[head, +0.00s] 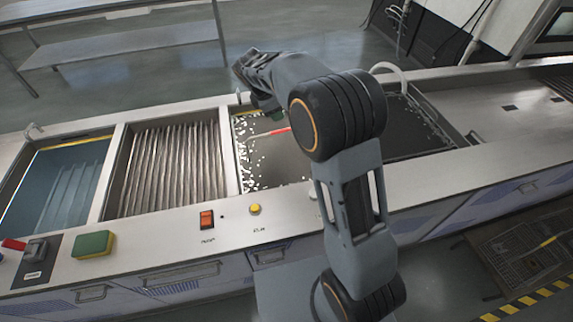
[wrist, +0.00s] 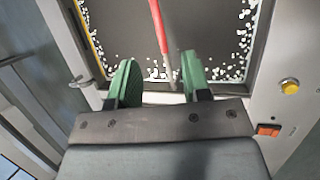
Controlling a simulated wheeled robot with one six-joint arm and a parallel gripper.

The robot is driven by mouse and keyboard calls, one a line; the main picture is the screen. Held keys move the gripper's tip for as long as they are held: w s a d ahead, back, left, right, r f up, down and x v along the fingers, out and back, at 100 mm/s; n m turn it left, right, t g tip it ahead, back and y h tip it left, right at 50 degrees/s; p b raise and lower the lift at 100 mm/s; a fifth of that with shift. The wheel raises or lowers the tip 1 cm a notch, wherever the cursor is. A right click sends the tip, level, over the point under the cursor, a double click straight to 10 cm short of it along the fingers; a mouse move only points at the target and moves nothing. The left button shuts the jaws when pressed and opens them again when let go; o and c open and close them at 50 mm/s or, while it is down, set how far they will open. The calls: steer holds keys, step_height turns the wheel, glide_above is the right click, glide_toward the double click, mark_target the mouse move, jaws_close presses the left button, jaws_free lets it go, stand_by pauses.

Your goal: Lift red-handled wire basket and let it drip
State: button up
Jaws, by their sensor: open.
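The red handle (head: 278,132) of the basket shows over the tank (head: 236,160) with white flecks round its edges. In the wrist view the red handle (wrist: 158,25) runs from the top edge down toward the gap between the fingers, nearer the right one. The basket's wire body is hard to make out against the dark tank, and my arm hides part of it. My gripper (wrist: 157,80) has green fingers, spread apart with nothing clasped. In the head view my gripper (head: 268,112) is above this tank, mostly behind my arm. Its height over the handle is unclear.
Left of this tank are a ribbed basin (head: 160,165) and a blue liquid tank (head: 50,185). The front ledge carries an orange switch (head: 207,220), a yellow button (head: 255,209) and a sponge (head: 93,244). A yellow-handled wire basket (head: 520,248) sits low at right.

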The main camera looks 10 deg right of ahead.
steer(key=n, duration=0.1)
glide_above(287, 129)
steer(key=a, duration=0.2)
step_height(287, 129, down, 7)
steer(key=shift+s+p+x, duration=0.2)
steer(key=shift+p+x, duration=0.1)
steer(key=shift+x, duration=0.65)
steer(key=shift+s+p+x, duration=0.2)
steer(key=shift+p+x, duration=0.15)
steer(key=shift+x, duration=0.55)
steer(key=shift+s+p+x, duration=0.2)
steer(key=shift+p+x, duration=0.1)
steer(key=shift+x, duration=0.65)
steer(key=shift+w+d+f, duration=0.15)
steer(key=shift+d+f, duration=0.1)
steer(key=shift+f, duration=0.35)
steer(key=shift+f, duration=0.25)
steer(key=shift+c, duration=0.4)
jaws_close()
steer(key=shift+r, duration=0.1)
